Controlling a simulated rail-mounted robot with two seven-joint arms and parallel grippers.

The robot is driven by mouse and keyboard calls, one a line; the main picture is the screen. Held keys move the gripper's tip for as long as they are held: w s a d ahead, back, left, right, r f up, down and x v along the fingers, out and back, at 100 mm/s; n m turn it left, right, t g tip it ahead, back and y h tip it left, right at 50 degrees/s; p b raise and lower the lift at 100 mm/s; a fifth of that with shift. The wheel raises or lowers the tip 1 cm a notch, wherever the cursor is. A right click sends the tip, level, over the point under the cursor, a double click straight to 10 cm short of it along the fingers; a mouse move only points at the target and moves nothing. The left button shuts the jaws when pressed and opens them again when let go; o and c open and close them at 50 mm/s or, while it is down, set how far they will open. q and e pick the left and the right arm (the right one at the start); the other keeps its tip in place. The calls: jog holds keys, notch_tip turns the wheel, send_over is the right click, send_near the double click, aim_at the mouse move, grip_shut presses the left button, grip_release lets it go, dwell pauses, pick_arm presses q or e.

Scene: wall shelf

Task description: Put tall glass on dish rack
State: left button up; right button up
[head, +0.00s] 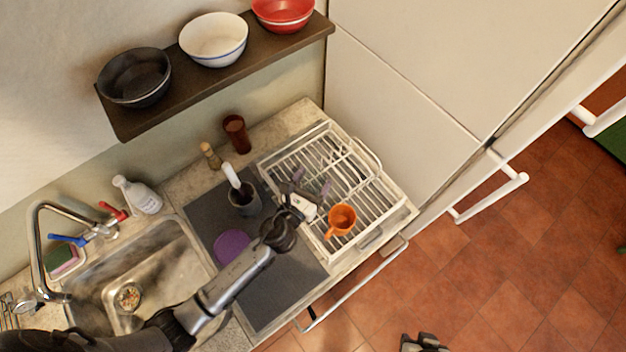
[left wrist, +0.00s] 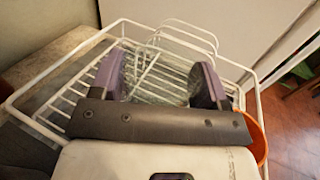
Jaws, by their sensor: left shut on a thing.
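The white wire dish rack (head: 287,158) stands at the right end of the counter; it also fills the left wrist view (left wrist: 62,61). My left gripper (head: 312,185) is over the rack, and its purple-padded fingers show in the left wrist view (left wrist: 163,82). It is shut on a clear tall glass (left wrist: 152,78), seen between the fingers with the rack wires behind it. In the head view the glass is hard to make out. I cannot tell whether it touches the rack. My right gripper (head: 424,344) is partly visible at the bottom edge, away from the counter.
An orange mug (head: 341,219) sits at the rack's front, close to my left gripper. A dark mug (head: 244,200) and purple plate (head: 231,246) are on the grey mat (head: 290,285). A brown tumbler (head: 235,134) stands behind. The sink (head: 165,265) is left; bowls sit on the shelf (head: 180,92).

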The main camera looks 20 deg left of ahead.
pick_arm(q)
jog(key=shift+f, duration=0.1)
jog(key=o, duration=1.5)
jog(key=shift+c, duration=0.2)
jog(key=s+a+b, duration=0.2)
jog(key=s, duration=1)
